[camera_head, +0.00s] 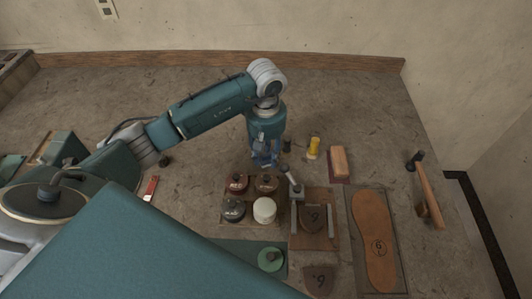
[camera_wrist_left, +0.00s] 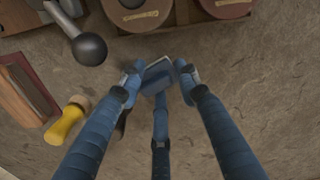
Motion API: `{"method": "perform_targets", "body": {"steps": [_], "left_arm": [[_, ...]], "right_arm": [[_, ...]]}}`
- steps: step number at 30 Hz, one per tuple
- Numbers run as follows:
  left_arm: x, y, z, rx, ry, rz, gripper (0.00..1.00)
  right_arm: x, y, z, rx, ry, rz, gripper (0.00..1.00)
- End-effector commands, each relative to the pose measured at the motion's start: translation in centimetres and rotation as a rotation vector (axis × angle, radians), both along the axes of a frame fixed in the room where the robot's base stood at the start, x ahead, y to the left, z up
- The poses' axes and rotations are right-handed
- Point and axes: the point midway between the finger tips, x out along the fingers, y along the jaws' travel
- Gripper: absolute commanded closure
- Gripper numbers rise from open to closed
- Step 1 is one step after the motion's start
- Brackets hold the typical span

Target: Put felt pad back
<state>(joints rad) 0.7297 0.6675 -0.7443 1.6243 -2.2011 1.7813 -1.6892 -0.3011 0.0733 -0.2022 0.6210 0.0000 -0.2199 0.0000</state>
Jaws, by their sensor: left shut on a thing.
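My left gripper (camera_head: 265,155) hangs just beyond a tray of round pots (camera_head: 237,183). In the left wrist view its fingers (camera_wrist_left: 157,82) are closed in around a small grey-blue piece (camera_wrist_left: 157,78). I cannot tell whether this piece is the felt pad. A green knobbed disc (camera_head: 270,258) lies on a green mat (camera_head: 235,247) at the front. One pot in the tray has an open, white top (camera_head: 264,210); the others visible have knobs. My right gripper is not in view.
A stitching fixture (camera_head: 328,238) with a ball-ended lever (camera_head: 286,172), a sole (camera_head: 374,240) and a hammer (camera_head: 430,192) lie to the right. The surface behind is clear.

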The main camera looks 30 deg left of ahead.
Motion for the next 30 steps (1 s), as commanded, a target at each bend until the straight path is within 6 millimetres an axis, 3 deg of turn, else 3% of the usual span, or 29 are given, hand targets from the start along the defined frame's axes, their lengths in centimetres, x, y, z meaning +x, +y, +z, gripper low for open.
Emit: {"method": "perform_targets", "body": {"steps": [8,9,11,24,30], "left_arm": [[0.0,0.0,-0.5,0.000,0.000,0.000,0.92],[0.0,0.0,-0.3,0.000,0.000,0.000,0.62],[0.0,0.0,-0.3,0.000,0.000,0.000,0.50],[0.1,0.0,0.6,-0.001,-0.004,0.000,0.49],[0.2,0.1,4.4,0.001,-0.008,-0.001,0.49]], "right_arm": [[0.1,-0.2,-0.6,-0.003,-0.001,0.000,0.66],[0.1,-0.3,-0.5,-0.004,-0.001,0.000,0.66],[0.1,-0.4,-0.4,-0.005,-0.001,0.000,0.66],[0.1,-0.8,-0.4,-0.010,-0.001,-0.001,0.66],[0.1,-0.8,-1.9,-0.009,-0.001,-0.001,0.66]]}}
